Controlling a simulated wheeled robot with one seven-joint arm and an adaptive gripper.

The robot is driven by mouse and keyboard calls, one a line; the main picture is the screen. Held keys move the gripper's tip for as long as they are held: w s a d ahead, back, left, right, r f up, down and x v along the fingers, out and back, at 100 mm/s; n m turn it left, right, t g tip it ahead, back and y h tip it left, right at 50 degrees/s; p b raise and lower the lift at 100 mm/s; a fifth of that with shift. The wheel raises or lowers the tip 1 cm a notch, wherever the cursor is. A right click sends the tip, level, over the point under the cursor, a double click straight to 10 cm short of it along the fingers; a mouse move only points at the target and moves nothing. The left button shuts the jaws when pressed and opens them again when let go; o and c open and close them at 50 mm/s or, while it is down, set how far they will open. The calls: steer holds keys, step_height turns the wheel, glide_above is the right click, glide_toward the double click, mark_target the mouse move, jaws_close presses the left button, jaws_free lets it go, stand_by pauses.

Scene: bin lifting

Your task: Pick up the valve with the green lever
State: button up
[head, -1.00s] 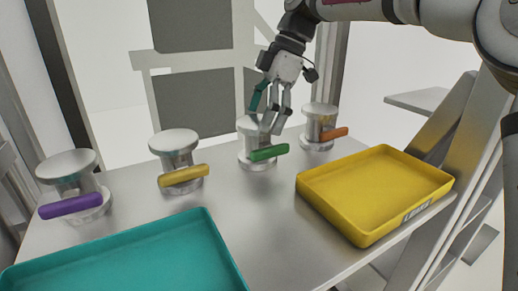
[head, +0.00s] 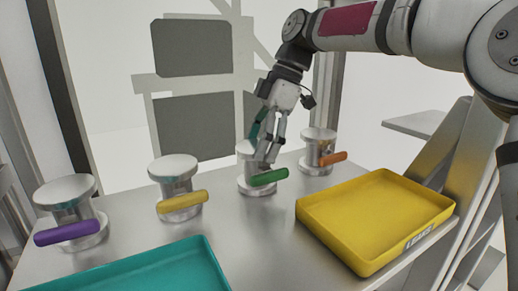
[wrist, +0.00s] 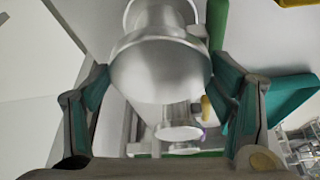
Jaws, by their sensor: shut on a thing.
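The valve with the green lever (head: 269,177) stands upright on the metal table, third from the left in the row. Its silver body (wrist: 160,65) fills the upper middle of the wrist view, and part of the green lever (wrist: 217,22) shows at the top right. In the wrist view my fingers (wrist: 165,88) flank the silver body. The fingers partly hide the valve in the head view.
Valves with a purple lever (head: 67,233), a yellow lever (head: 182,201) and an orange lever (head: 333,159) stand in the same row; the orange one is close on the right. A yellow tray (head: 432,238) and a teal tray (head: 205,250) lie in front, with bare table between them.

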step_height(320, 180, up, 3)
steer(key=shift+r+p, duration=0.1)
steer(key=shift+p, duration=0.7)
steer(key=shift+s+r, duration=0.15)
steer(key=shift+r, duration=0.1)
steer(key=s+d+p, duration=0.1)
steer(key=s+d, duration=0.1)
steer(key=s, duration=0.6)
steer(key=s+d+p, duration=0.1)
steer(key=s+d, duration=0.1)
steer(key=s, duration=0.7)
steer(key=shift+d+f, duration=0.15)
steer(key=shift+d, duration=0.2)
steer(key=shift+r, duration=0.2)
steer(key=shift+r+p, duration=2.85)
steer(key=shift+p, duration=0.15)
